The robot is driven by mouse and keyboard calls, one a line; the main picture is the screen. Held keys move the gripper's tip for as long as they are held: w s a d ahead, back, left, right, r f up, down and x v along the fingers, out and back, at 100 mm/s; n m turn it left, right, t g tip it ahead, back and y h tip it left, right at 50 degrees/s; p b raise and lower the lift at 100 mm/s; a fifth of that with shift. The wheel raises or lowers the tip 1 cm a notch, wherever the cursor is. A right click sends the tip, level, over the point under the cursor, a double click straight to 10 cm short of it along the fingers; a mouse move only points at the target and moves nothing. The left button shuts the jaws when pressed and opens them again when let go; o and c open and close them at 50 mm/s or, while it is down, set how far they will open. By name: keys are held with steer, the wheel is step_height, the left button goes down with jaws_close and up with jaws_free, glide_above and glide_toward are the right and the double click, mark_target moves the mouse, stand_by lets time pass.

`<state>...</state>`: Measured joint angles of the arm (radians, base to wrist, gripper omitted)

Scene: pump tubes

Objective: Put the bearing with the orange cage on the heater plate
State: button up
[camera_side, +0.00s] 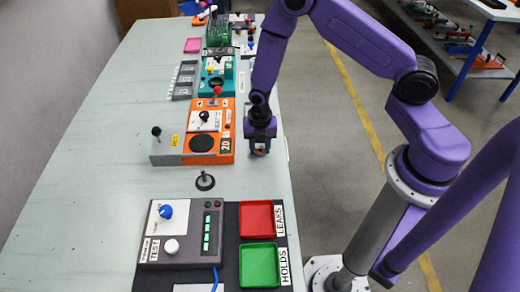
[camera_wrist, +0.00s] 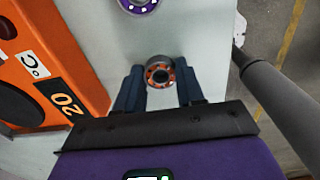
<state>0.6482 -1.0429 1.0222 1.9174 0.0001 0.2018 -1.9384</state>
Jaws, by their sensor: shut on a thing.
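The bearing with the orange cage (camera_wrist: 160,72) is a small grey ring with orange inside. My gripper (camera_wrist: 160,82) is shut on it, with one dark blue finger on each side. In the side view my gripper (camera_side: 260,148) is low over the table's right edge, just right of the orange heater (camera_side: 222,120). There the bearing is mostly hidden by the fingers. The heater plate (camera_side: 204,143) is a black disc on the heater's near part, left of my gripper, with nothing on it. Part of it shows at the left of the wrist view (camera_wrist: 14,105).
A bearing with a purple cage (camera_wrist: 138,4) lies beyond my fingertips. The left tabletop is clear.

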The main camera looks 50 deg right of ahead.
steer(key=shift+r, duration=0.2)
steer(key=shift+r, duration=0.6)
steer(key=s+d+r, duration=0.2)
steer(key=s+r, duration=0.9)
steer(key=s, duration=0.3)
steer(key=w+a+r, duration=0.3)
steer(key=w+a, duration=0.2)
steer(key=w, duration=0.2)
steer(key=w+a+r, duration=0.2)
steer(key=w+a, duration=0.3)
steer(key=w, duration=0.3)
glide_above(202, 142)
steer(key=s, duration=0.1)
step_height(202, 142, down, 8)
steer(key=shift+d+f, duration=0.1)
steer(key=shift+d, duration=0.05)
steer(key=shift+w+f, duration=0.45)
steer(key=shift+f, duration=0.1)
steer(key=shift+w+f, duration=0.15)
steer(key=shift+f, duration=1.55)
